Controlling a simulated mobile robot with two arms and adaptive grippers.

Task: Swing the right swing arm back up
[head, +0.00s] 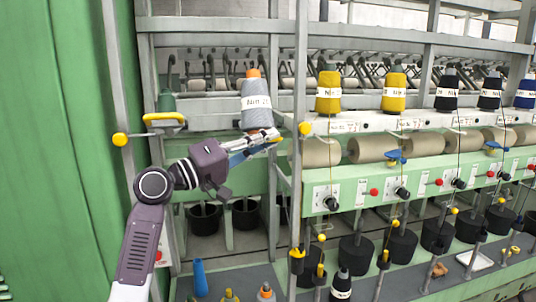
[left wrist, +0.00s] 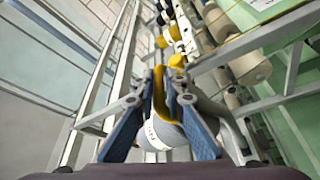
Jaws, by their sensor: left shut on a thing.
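The right swing arm's yellow handle (left wrist: 160,98) sits between the blue finger pads of my left gripper (left wrist: 163,84) in the left wrist view. In the head view my left gripper (head: 262,140) reaches right in front of a grey yarn cone (head: 256,102), with a little of the yellow handle (head: 277,140) showing at its fingertips. The gripper is shut on this handle. The rest of the swing arm is mostly hidden by the gripper, so I cannot tell its tilt. My right gripper is in neither view.
Another yellow handle (head: 164,118) stands to the left, beside my arm. Yellow knobs (head: 305,128) (head: 120,139) sit on grey uprights close by. Yellow cones (head: 328,92) and a row of brown rolls (head: 321,152) lie to the right. A green panel (head: 65,150) fills the left.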

